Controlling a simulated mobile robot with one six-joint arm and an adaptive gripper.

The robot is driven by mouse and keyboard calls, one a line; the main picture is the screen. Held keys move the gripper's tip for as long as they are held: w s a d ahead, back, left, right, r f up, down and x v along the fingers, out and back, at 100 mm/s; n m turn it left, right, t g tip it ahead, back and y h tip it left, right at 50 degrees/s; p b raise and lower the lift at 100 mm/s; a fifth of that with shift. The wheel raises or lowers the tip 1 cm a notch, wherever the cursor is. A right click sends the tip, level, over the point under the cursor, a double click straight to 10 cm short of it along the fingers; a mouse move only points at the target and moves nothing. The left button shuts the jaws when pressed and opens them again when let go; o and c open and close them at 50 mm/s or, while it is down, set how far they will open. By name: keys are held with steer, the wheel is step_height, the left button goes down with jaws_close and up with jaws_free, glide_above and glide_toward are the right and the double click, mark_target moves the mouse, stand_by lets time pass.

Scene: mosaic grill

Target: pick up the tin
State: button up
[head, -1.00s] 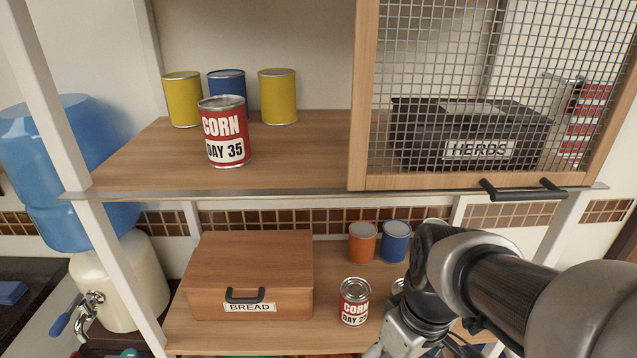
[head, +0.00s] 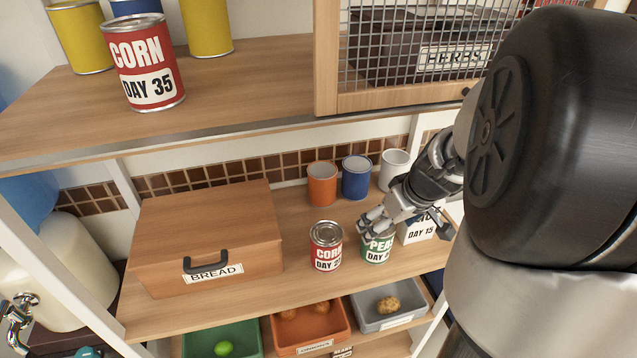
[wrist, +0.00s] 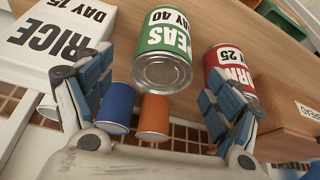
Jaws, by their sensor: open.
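A green and white peas tin labelled DAY 40 (head: 377,247) stands on the middle shelf (head: 240,305), partly hidden by my gripper (head: 405,222). In the wrist view the peas tin (wrist: 163,40) appears between the two spread fingers of my gripper (wrist: 158,78), with its metal end toward the camera. My gripper is open and empty, just above and behind this tin. A red corn tin (head: 326,247) stands left of it. Orange (head: 321,184), blue (head: 356,177) and white (head: 394,168) tins stand behind. Another corn tin, DAY 35 (head: 145,62), is on the upper shelf.
A white rice box (head: 418,232) stands close on the right of the peas tin. A wooden bread box (head: 207,238) is to the left. The upper shelf edge (head: 210,140) and mesh door (head: 400,98) are overhead. Bins sit below.

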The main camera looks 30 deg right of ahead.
steer(key=b+x, duration=0.1)
steer(key=x, duration=0.4)
steer(key=shift+w+a+f+b, duration=0.1)
steer(key=shift+f+b, duration=0.15)
steer(key=shift+b, duration=0.15)
steer(key=shift+r, duration=0.1)
steer(key=shift+c, duration=0.3)
steer(key=c, duration=1.4)
steer(key=shift+r, duration=0.1)
steer(key=shift+c, duration=0.2)
